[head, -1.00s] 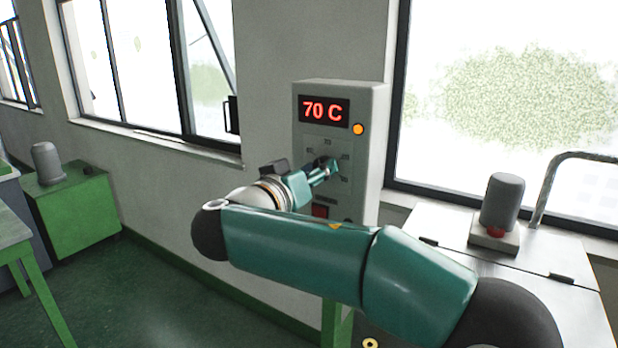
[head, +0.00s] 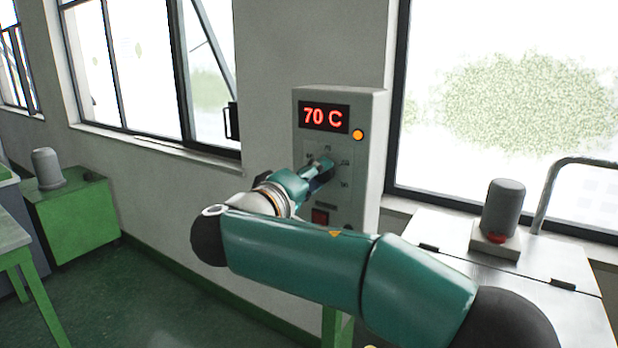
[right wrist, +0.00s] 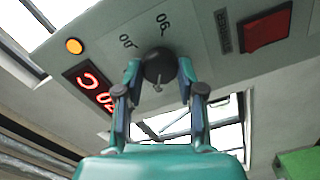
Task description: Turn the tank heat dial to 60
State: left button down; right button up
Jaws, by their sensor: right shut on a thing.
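The grey control box (head: 362,195) is on the wall between the windows. Its red display (head: 323,116) reads 70 C, with an orange lamp (head: 358,135) beside it. The display shows partly in the right wrist view (right wrist: 95,88). My right gripper (head: 325,172) is at the dial on the box front and hides most of it in the head view. In the right wrist view, my right gripper (right wrist: 158,75) is shut on the dark round dial (right wrist: 159,64), one finger on each side. Printed scale numbers show beside the dial. My left gripper is not in view.
A red switch (head: 320,216) is below the dial; it also shows in the right wrist view (right wrist: 266,30). A white-topped unit with a grey cylinder (head: 503,205) and a bent metal pipe (head: 548,195) stands at right. A green cabinet (head: 75,212) stands at left.

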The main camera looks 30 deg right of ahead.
jog(key=shift+d+r, duration=0.15)
jog(key=shift+r, duration=0.05)
dwell(0.4)
jog(key=o, duration=0.9)
jog(key=shift+o, duration=1.2)
jog(key=shift+d+f, duration=0.15)
jog(key=shift+a, duration=0.2)
jog(key=v, duration=1.2)
jog(key=shift+f, duration=0.1)
